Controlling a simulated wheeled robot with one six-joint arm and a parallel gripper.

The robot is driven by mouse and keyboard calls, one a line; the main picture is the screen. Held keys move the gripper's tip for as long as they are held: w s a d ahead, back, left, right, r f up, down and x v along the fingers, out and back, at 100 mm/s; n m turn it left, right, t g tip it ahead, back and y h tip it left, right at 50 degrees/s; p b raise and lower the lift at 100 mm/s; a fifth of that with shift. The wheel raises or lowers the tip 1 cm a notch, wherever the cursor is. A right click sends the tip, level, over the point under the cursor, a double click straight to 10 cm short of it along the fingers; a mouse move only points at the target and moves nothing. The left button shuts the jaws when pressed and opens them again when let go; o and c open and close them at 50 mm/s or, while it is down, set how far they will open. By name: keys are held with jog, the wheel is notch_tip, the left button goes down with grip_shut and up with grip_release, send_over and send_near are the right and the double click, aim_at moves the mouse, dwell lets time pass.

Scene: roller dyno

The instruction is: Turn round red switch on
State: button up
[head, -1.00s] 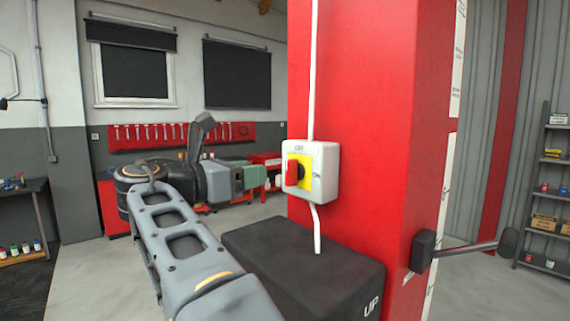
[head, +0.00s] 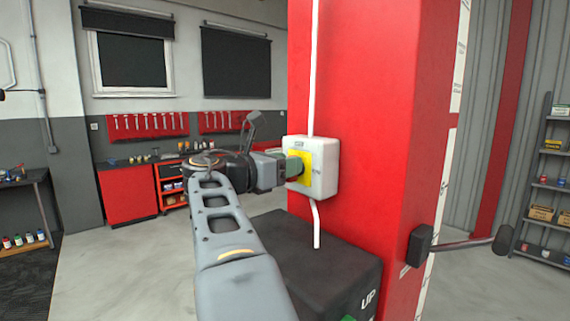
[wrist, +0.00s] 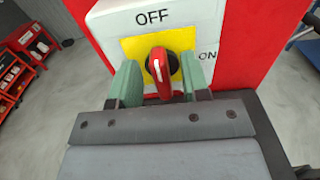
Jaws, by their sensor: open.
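The round red switch (wrist: 159,72) sits on a yellow plate (wrist: 183,43) on a white box with OFF above and ON at the right. Its white mark points up, towards OFF, in the wrist view. The box (head: 324,168) is fixed to a red pillar. My gripper (wrist: 160,84) is open, with one green finger on each side of the red handle. I cannot tell whether the fingers touch it. In the head view my gripper (head: 293,168) is at the box's front and hides the red handle.
A black block (head: 340,255) marked UP stands below the box. A white cable (head: 316,225) runs above and below the box. A dark lever (head: 465,243) sticks out at the right of the pillar. A red cabinet (head: 127,194) stands at the back left.

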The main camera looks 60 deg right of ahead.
grip_shut()
jog(key=shift+f+m+b, duration=0.1)
jog(key=shift+m+b, duration=0.25)
jog(key=shift+m, duration=0.05)
jog(key=shift+s+a+f+m+b, duration=0.1)
jog(key=shift+s+f+m+b, duration=0.15)
jog(key=shift+m+b, duration=2.15)
jog(key=shift+s+a+f+m+b, duration=0.15)
jog(key=shift+m+b, duration=1.4)
jog(key=shift+m, duration=1.65)
jog(key=shift+s+f+m+b, duration=0.3)
jog(key=shift+m+b, duration=1.65)
jog(key=shift+m, duration=1.25)
grip_release()
